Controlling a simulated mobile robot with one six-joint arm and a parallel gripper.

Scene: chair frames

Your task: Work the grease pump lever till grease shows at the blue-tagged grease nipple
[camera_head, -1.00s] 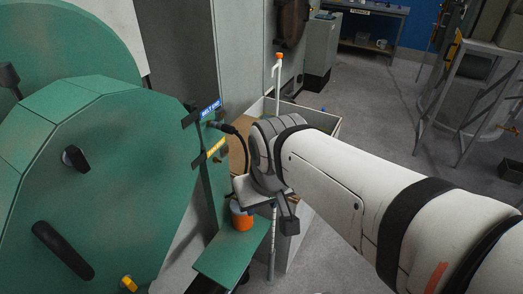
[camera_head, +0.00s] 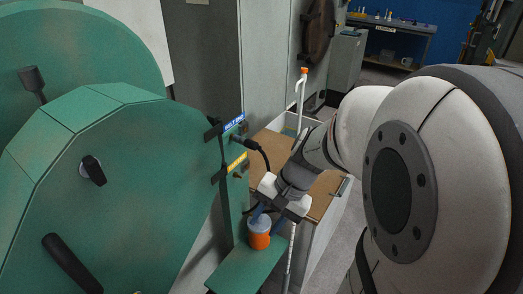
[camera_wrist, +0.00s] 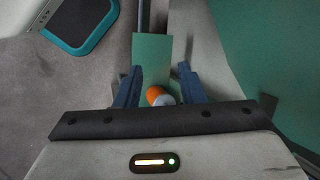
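The blue tag (camera_head: 233,122) is on the green post beside the green machine guard. A dark fitting with a black hose (camera_head: 259,152) sits just below the tag. I cannot make out grease there. A yellow tag (camera_head: 236,162) is lower on the post. An orange pot with a grey top (camera_head: 259,236) stands on the green shelf; it also shows in the wrist view (camera_wrist: 155,94). I cannot clearly identify a pump lever. My gripper (camera_head: 267,219) is just above the pot, pointing down. In the wrist view its blue fingers (camera_wrist: 160,88) are apart, with the pot visible between them.
The green guard (camera_head: 120,190) fills the left. A workbench (camera_head: 395,25) stands far back.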

